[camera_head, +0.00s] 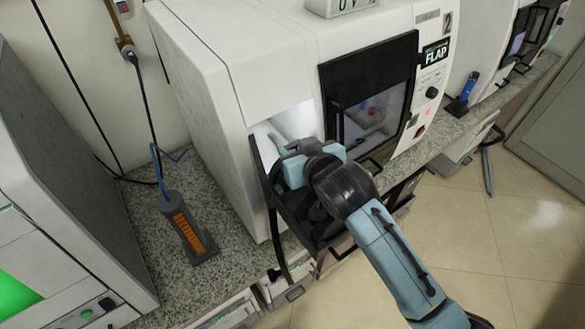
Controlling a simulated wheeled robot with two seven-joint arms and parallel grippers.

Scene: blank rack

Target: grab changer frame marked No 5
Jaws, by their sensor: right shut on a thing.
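My right gripper (283,152) is at the open left compartment (288,128) of the white machine (265,45), its fingers reaching into the opening. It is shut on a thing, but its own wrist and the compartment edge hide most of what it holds. I cannot make out a changer frame or a No 5 mark. The black-framed door (265,185) of this compartment stands open, to the left of my wrist. My left gripper is not in view.
A grey holder with an orange front (187,228) stands on the speckled counter (145,215). Open floor (500,230) lies at the right.

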